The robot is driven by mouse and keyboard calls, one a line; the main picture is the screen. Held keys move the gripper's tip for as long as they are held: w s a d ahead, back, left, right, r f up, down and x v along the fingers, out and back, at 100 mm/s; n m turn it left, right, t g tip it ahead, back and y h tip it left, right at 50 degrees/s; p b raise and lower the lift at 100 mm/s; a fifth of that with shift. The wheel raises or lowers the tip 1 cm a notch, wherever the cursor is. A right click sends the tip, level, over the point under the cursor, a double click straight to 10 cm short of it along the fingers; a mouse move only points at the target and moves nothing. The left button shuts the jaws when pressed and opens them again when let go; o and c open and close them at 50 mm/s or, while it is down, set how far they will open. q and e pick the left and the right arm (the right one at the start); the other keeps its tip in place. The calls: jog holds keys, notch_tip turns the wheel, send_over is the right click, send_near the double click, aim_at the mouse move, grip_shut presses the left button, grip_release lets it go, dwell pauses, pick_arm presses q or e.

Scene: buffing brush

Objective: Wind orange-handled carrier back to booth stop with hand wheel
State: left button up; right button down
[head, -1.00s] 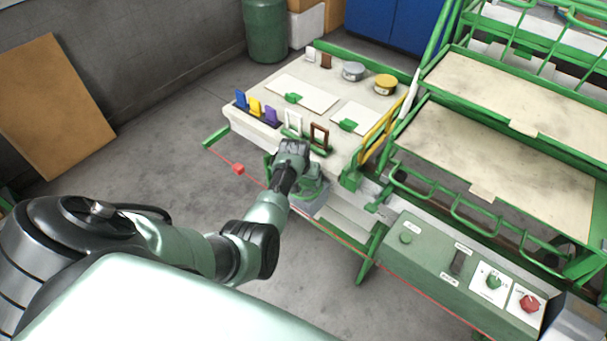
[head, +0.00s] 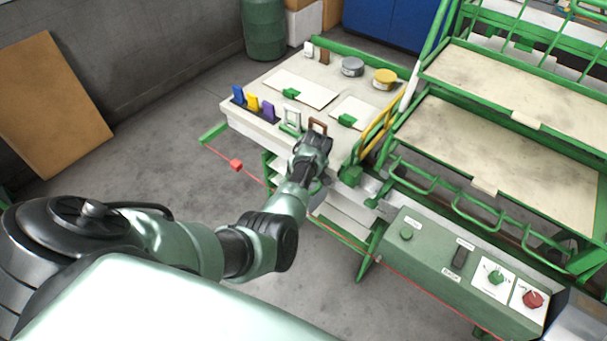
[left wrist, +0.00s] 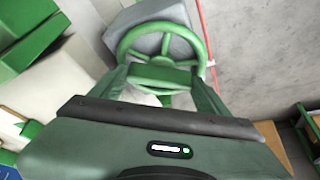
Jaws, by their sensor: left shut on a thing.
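The green hand wheel (left wrist: 160,28) shows in the left wrist view, ahead of a grey housing (left wrist: 128,22). My left gripper (left wrist: 162,78) has its two fingers on either side of the wheel's near part and is shut on it; the exact contact is partly hidden. In the head view my left gripper (head: 316,142) is at the table's front edge, just below a brown frame (head: 318,126), and my arm hides the wheel. I cannot make out an orange-handled carrier for certain. My right gripper is not in view.
The work table (head: 262,88) holds coloured plates, white sheets and two round tins. Yellow bars (head: 376,132) stand at its right end. A green control box (head: 450,270) and racks of boards (head: 490,145) are to the right. A red cable carries a red block (head: 236,165).

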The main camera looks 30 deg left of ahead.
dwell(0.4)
pick_arm(q)
jog(key=o, duration=1.4)
jog(key=shift+c, duration=0.2)
